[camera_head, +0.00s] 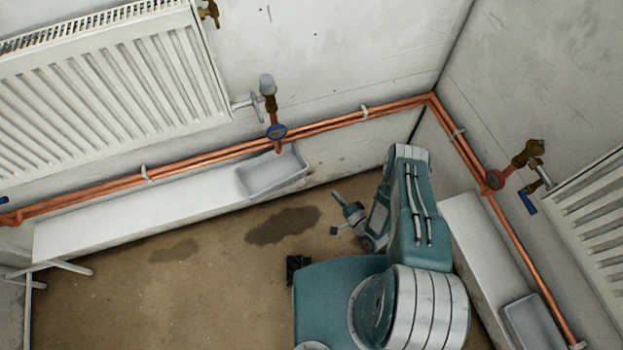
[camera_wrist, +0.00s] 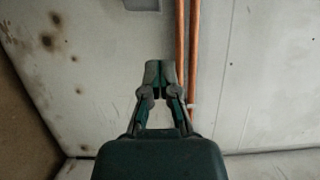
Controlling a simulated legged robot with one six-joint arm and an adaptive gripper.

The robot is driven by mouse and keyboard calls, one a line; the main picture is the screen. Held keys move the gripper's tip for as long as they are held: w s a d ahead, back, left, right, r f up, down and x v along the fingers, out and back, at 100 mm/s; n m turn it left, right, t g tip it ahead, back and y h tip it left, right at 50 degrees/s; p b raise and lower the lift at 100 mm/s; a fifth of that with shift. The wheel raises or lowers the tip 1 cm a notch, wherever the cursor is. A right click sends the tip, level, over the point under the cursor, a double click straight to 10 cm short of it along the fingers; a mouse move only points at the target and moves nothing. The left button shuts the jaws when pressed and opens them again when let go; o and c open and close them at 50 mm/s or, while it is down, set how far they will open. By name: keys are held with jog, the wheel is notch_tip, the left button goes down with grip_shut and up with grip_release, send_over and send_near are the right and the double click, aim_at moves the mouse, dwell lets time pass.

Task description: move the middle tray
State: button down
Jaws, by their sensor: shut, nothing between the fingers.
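A shallow grey tray (camera_head: 298,181) sits on the white ledge along the back wall, below a valve and the copper pipes. A second grey tray (camera_head: 509,312) stands on the right-hand ledge, partly cut off by the frame. I cannot tell from position alone which is the middle one. My gripper (camera_head: 338,197) is low in front of the back wall, to the right of the first tray and apart from it. In the wrist view my gripper (camera_wrist: 159,68) has its fingers together with nothing between them. A grey patch at the top edge there is too cropped to identify.
Copper pipes (camera_head: 330,125) run along both walls, with a valve (camera_head: 270,105) above the first tray and another valve (camera_head: 525,160) at right. White radiators (camera_head: 110,85) hang on the walls. The long ledge (camera_head: 140,215) left of the tray is bare. The brown floor has dark stains.

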aim_at(298, 174)
jog(key=x, duration=0.4)
jog(key=s+a+x, duration=0.1)
jog(key=x, duration=0.3)
jog(key=a+x, duration=0.1)
jog(key=x, duration=0.3)
jog(key=shift+s, duration=0.25)
jog(key=shift+a, duration=0.5)
jog(key=shift+d, duration=0.1)
jog(key=shift+w+a, duration=0.15)
jog(key=shift+a, duration=0.75)
jog(key=shift+w+a, duration=0.2)
jog(key=shift+a, duration=0.65)
jog(key=shift+d, duration=0.15)
